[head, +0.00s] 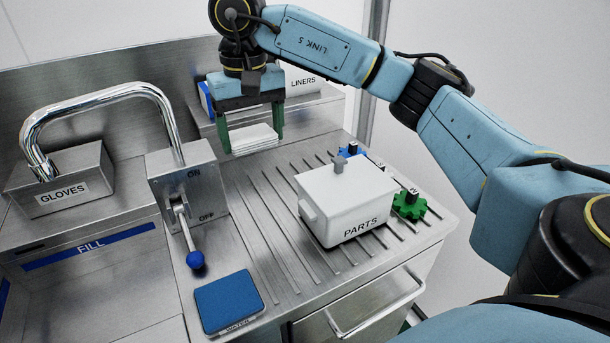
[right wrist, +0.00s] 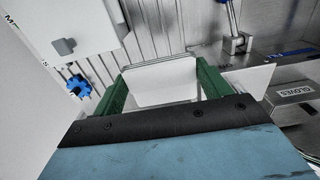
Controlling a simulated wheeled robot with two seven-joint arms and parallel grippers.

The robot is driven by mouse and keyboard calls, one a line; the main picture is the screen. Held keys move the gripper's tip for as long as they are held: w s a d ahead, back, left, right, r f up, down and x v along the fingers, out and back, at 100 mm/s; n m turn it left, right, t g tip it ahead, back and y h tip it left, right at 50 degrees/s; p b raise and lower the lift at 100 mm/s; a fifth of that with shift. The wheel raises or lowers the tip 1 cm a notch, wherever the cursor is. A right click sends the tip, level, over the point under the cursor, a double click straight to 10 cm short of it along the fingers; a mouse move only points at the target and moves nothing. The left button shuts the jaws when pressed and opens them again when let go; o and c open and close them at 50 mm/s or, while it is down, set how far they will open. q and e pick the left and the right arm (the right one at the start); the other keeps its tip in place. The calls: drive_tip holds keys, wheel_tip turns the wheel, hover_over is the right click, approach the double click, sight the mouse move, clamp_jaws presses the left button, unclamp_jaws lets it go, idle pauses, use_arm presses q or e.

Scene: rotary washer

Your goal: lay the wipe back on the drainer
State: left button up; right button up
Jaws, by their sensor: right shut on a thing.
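My right gripper (head: 253,146) is at the back left of the ribbed drainer (head: 268,238), pointing down. Its green fingers are shut on the white folded wipe (head: 254,139), one finger at each side. In the right wrist view the wipe (right wrist: 160,82) lies flat between the two fingers (right wrist: 160,88). The wipe is over the rear end of the drainer ribs. I cannot tell whether its underside touches the metal. My left gripper is not in view.
A white lidded PARTS box (head: 345,205) stands on the drainer, with a green gear (head: 409,206) and a blue gear (head: 350,150) beside it. The LINERS box (head: 302,84) is behind the gripper. The lever (head: 184,222) and blue pad (head: 228,300) are left of the ribs.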

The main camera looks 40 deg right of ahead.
wheel_tip(320, 180, down, 2)
drive_tip(key=shift+f, duration=0.1)
drive_tip(key=b, duration=0.2)
hover_over(263, 217)
wheel_tip(263, 217, down, 10)
drive_tip(key=shift+s+r, duration=0.1)
drive_tip(key=shift+r, duration=0.05)
wheel_tip(263, 217, down, 5)
drive_tip(key=shift+f, duration=0.2)
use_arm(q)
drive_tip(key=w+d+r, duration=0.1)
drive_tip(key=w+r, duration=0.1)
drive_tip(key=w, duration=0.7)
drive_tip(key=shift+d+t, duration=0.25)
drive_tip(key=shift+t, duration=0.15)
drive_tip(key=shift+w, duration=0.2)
use_arm(e)
drive_tip(key=shift+f+b, duration=0.2)
drive_tip(key=shift+b, duration=0.15)
drive_tip(key=o, duration=0.9)
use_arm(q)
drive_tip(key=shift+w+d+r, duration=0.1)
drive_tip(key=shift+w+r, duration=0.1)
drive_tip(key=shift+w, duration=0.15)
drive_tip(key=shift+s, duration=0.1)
use_arm(e)
drive_tip(key=shift+r, duration=0.2)
